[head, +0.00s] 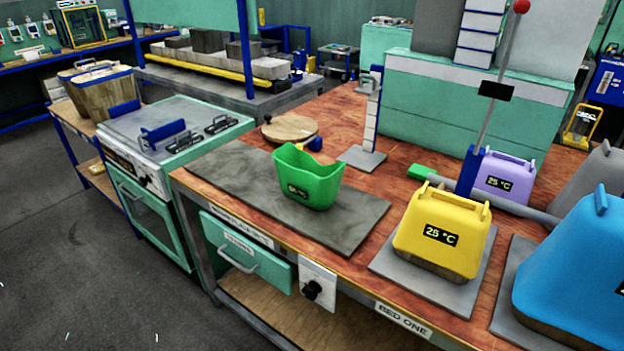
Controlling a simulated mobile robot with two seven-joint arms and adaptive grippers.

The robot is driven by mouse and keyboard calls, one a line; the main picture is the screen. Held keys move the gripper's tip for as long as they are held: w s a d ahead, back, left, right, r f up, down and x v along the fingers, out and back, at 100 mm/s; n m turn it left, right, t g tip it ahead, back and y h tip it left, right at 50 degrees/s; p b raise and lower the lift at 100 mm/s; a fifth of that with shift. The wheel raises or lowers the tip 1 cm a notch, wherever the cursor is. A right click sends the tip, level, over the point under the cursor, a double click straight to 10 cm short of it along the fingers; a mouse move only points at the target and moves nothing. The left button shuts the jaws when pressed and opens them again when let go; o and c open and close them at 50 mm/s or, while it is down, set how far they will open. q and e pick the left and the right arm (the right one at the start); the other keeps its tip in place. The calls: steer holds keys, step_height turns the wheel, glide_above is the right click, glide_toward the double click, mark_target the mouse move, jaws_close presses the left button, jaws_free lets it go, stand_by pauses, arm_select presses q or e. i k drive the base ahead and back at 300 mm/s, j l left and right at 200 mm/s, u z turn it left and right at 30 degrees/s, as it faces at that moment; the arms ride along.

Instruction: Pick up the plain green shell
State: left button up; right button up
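A green shell (308,180) sits on a grey slab on the wooden bench, near the middle of the head view. It looks like a hollow bucket with its open side up and a wavy rim. A small dark label shows on its near face; its text is too small to read surely. Nothing is seen holding it. Neither of my grippers is in view.
The grey slab (225,170) lies along the bench's front edge. A yellow shell (435,215) marked 25 °C stands to the right on a plate, with blue (580,270) and purple (503,172) shells beyond. A round wooden board (288,127) and upright post (372,115) stand behind.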

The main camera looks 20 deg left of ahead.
mark_target(315, 185)
steer(key=i+j+z, duration=0.25)
steer(key=j+z, duration=0.25)
steer(key=i+j+z, duration=0.1)
steer(key=j+z, duration=0.15)
steer(key=j, duration=0.2)
